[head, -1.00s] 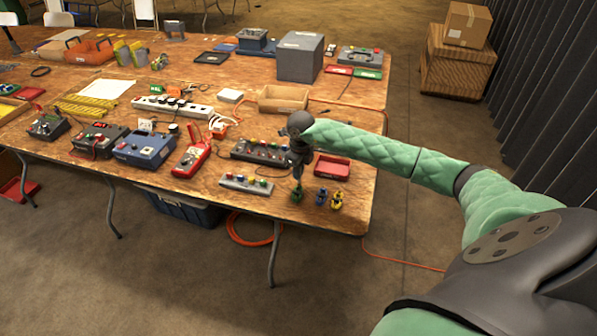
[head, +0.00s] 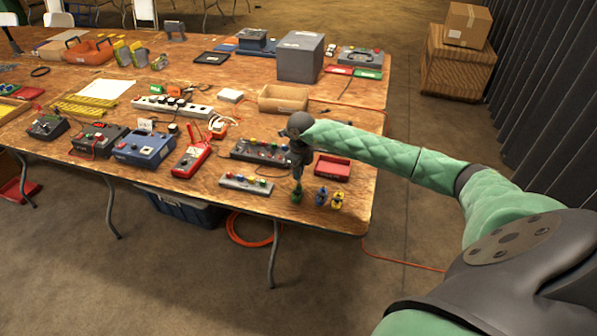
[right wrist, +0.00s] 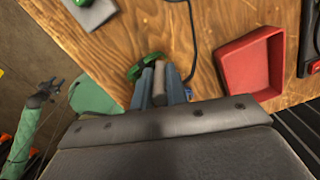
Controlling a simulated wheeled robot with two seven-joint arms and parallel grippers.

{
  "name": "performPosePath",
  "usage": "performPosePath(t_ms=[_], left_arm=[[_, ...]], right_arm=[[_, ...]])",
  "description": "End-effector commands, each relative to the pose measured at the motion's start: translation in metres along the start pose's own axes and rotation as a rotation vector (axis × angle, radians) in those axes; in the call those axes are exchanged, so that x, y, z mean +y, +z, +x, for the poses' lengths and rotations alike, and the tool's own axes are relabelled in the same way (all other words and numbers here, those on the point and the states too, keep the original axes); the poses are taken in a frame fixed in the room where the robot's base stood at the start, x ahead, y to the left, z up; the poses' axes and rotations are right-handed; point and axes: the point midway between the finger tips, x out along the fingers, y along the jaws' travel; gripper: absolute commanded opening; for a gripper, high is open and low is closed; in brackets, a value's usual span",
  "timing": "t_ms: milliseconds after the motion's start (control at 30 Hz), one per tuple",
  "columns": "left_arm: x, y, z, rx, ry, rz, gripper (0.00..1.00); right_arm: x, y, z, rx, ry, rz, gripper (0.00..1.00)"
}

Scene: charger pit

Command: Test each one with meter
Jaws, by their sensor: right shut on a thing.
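My right gripper (head: 297,178) points down over the near right part of the table. It is shut on a small green part (head: 297,195), which shows beyond the fingers in the right wrist view (right wrist: 147,66). Whether the green part still touches the table I cannot tell. My left gripper is not seen in the head view.
A grey strip with coloured knobs (head: 246,184) and a dark box with coloured terminals (head: 258,151) lie left of the gripper. A red tray (head: 332,167) lies behind the small parts. A blue instrument box (head: 145,149) stands further left. The table's front edge is close.

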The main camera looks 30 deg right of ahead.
Motion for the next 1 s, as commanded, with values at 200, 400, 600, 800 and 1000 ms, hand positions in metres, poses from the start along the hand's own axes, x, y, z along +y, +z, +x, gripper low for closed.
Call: performPosePath(t_ms=[200, 400, 600, 800, 1000], left_arm=[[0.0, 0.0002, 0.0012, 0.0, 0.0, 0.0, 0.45], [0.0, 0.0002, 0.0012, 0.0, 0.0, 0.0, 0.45], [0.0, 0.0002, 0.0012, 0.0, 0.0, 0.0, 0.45], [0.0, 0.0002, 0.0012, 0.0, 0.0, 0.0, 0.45], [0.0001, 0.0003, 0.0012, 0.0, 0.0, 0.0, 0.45]], right_arm=[[0.0, 0.0, 0.0009, 0.0, 0.0, 0.0, 0.0], [0.0, -0.0001, 0.0009, 0.0, 0.0, 0.0, 0.28], [0.0, -0.0001, 0.001, 0.0, 0.0, 0.0, 0.4], [0.0, -0.0002, 0.0011, 0.0, 0.0, 0.0, 0.54], [0.0, -0.0001, 0.001, 0.0, 0.0, 0.0, 0.54]])
